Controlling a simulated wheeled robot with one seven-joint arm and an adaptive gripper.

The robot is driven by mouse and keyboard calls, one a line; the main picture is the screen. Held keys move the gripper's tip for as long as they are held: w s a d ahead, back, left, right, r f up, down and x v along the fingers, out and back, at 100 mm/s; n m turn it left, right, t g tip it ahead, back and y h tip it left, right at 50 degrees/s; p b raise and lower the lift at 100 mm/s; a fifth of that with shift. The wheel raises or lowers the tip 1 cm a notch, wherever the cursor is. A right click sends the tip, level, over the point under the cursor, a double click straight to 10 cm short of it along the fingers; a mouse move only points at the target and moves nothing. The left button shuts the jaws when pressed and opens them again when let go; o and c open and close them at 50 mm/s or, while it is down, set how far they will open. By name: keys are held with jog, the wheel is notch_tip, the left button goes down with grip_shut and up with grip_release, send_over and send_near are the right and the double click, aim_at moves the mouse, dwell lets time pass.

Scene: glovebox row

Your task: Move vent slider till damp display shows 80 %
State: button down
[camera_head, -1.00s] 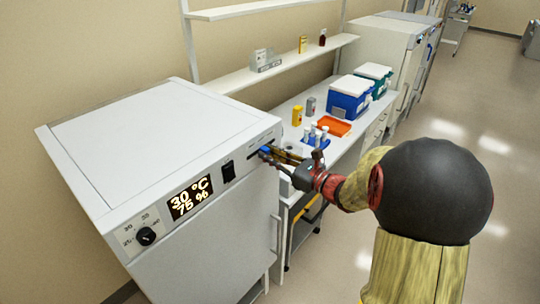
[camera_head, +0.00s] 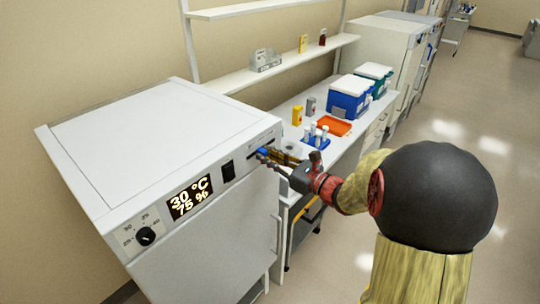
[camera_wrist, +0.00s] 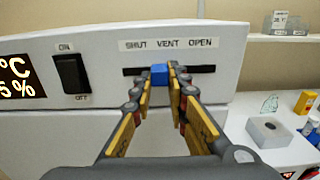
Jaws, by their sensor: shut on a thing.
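The vent slider is a blue knob (camera_wrist: 159,75) in a dark horizontal slot (camera_wrist: 200,69) under the label SHUT VENT OPEN. In the wrist view the knob sits a little left of the slot's middle. My gripper (camera_wrist: 160,83) has its fingers on both sides of the knob and is shut on it. In the head view my gripper (camera_head: 265,156) reaches the right end of the white cabinet's front panel. The damp display (camera_head: 190,198) reads 30 °C and 75 %. It is partly cut off in the wrist view (camera_wrist: 18,78).
A black ON/OFF rocker switch (camera_wrist: 71,73) is left of the slot. A dial (camera_head: 145,236) is at the panel's left end.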

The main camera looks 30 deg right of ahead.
jog(key=shift+s+a, duration=0.1)
jog(key=shift+a, duration=0.25)
jog(key=c, duration=1.7)
grip_release()
jog(key=shift+d, duration=0.1)
jog(key=v, duration=1.2)
